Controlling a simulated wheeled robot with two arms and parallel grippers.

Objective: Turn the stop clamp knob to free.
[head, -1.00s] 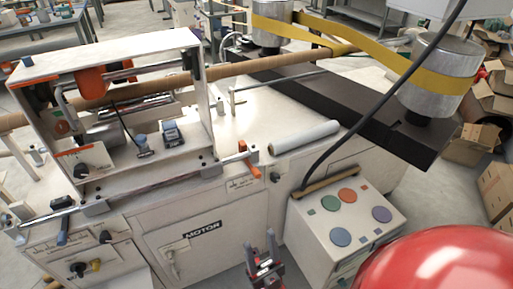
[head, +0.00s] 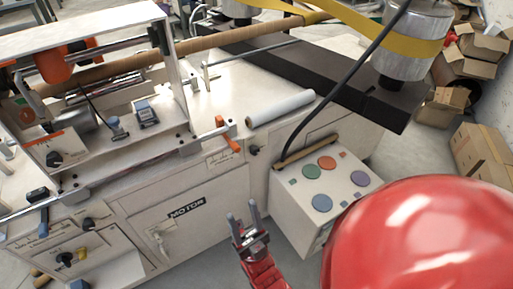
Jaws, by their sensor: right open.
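The white winder machine's front shows several knobs, and I cannot read which one is the stop clamp knob. A small black knob (head: 254,150) sits on the front below the white roll. An orange lever (head: 228,135) is at the right end of the rail. Another black knob (head: 88,224) is on the lower left panel. My right gripper (head: 242,210) is open and empty, its fingers pointing up, in front of the cabinet and below the small black knob, apart from it. My left gripper is not in view.
A control box (head: 303,222) with round coloured buttons stands right of my right gripper. A black cable (head: 335,90) runs down to it. A white roll (head: 280,107) lies on the machine top. Cardboard boxes (head: 487,155) stand at right. Grey floor shows below the cabinet.

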